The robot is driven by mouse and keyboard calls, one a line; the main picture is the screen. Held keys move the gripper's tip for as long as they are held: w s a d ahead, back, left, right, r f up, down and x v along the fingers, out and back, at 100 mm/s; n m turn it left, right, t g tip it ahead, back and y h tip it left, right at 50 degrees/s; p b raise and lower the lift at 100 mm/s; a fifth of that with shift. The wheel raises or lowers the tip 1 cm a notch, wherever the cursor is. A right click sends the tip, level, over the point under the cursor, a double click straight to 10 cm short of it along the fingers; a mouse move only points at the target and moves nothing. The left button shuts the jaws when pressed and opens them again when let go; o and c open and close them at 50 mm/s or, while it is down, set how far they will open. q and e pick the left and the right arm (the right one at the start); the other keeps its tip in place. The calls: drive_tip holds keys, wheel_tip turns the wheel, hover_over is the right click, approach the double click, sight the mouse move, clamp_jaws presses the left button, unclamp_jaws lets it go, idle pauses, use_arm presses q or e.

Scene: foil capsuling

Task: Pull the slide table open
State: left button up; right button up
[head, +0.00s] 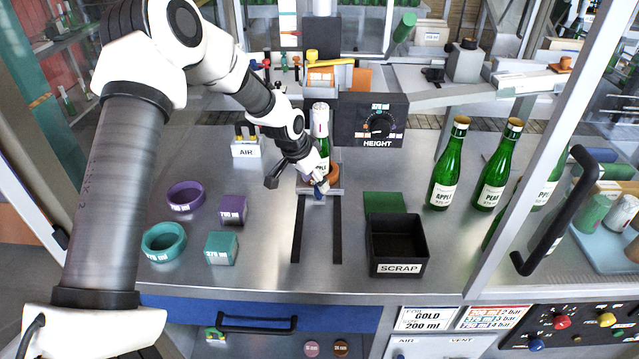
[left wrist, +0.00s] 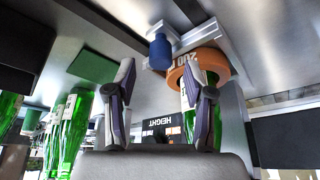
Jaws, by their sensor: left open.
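The slide table (head: 334,190) is a light grey plate at the back end of two dark rails (head: 297,230). A blue knob (head: 320,188) sits at its front, and the knob also shows in the left wrist view (left wrist: 160,52). A green bottle with a pale top (head: 321,125) stands at the slide table, with an orange-brown ring (left wrist: 198,66) around its lower part. My left gripper (head: 297,182) is open, close to the knob. In the left wrist view the fingers (left wrist: 162,98) are apart, with the knob beyond their tips and nothing between them. My right gripper is out of view.
A black scrap bin (head: 398,268) stands right of the rails. Purple and teal rings and blocks (head: 222,248) lie to the left. Green bottles (head: 447,165) stand at right, near a black-handled guard (head: 553,210). The HEIGHT box (head: 370,120) is behind. The rails are clear in front.

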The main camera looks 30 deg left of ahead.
use_arm(q)
drive_tip(key=x, duration=0.3)
drive_tip(key=shift+r, duration=0.1)
drive_tip(key=shift+w+a+f, duration=0.1)
drive_tip(key=shift+w+f, duration=0.2)
drive_tip(key=shift+s, duration=0.1)
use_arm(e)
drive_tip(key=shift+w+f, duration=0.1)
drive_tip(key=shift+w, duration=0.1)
use_arm(q)
drive_tip(key=shift+s+r, duration=0.15)
drive_tip(key=shift+r, duration=0.05)
clamp_jaws()
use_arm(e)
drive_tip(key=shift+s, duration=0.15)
use_arm(q)
drive_tip(key=shift+s+f, duration=0.15)
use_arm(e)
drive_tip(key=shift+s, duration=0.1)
